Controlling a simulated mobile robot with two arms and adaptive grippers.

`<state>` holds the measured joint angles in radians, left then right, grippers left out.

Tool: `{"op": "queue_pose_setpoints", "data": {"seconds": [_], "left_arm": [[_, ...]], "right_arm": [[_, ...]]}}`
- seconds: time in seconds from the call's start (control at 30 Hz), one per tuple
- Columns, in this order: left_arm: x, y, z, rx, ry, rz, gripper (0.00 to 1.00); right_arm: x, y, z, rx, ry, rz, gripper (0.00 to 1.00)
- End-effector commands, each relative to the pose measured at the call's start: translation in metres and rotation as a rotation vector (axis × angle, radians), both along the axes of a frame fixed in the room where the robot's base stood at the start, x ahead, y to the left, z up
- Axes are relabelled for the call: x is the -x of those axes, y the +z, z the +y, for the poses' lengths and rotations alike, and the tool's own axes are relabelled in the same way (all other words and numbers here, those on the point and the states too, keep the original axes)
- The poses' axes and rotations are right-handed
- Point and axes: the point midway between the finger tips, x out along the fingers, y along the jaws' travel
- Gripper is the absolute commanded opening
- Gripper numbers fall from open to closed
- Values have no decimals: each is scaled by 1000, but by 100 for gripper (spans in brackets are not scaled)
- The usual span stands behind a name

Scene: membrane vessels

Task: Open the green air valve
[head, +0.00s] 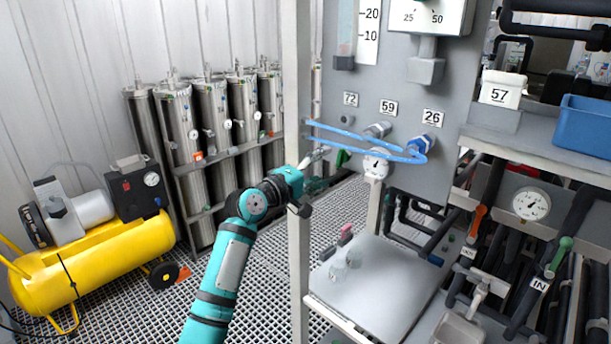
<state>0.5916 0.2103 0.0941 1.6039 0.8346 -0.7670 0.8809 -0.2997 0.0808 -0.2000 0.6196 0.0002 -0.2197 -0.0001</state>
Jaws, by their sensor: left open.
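A small green valve handle (343,157) shows behind the lower left edge of the grey panel (398,100); the panel and my gripper hide part of it. My left gripper (322,153) is open, just left of the green handle, with its fingers pointing right toward it. I cannot tell whether they touch. A second green handle (564,246) is on a dark pipe marked IN at the right, far from my gripper. My right gripper is not in view.
A frame post (297,110) stands close to my left wrist. Blue hoses (365,140) loop across the panel beside a gauge (376,164). A metal shelf (375,290) lies below. Steel vessels (212,120) and a yellow compressor (95,265) stand left.

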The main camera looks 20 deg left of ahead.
Motion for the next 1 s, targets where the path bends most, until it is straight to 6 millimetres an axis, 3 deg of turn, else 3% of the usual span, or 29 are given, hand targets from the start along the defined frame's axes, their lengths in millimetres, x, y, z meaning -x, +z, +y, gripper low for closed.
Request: {"op": "queue_pose_setpoints", "data": {"seconds": [0.1,0.33,0.9,1.0], "left_arm": [[24,-1,9,-2,1,0,73],[52,-1,19,0,1,1,73],[57,0,21,1,0,0,73],[54,-14,22,-9,7,16,73]], "right_arm": [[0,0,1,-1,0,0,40],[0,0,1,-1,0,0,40],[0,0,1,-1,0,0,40],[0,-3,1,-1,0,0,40]]}}
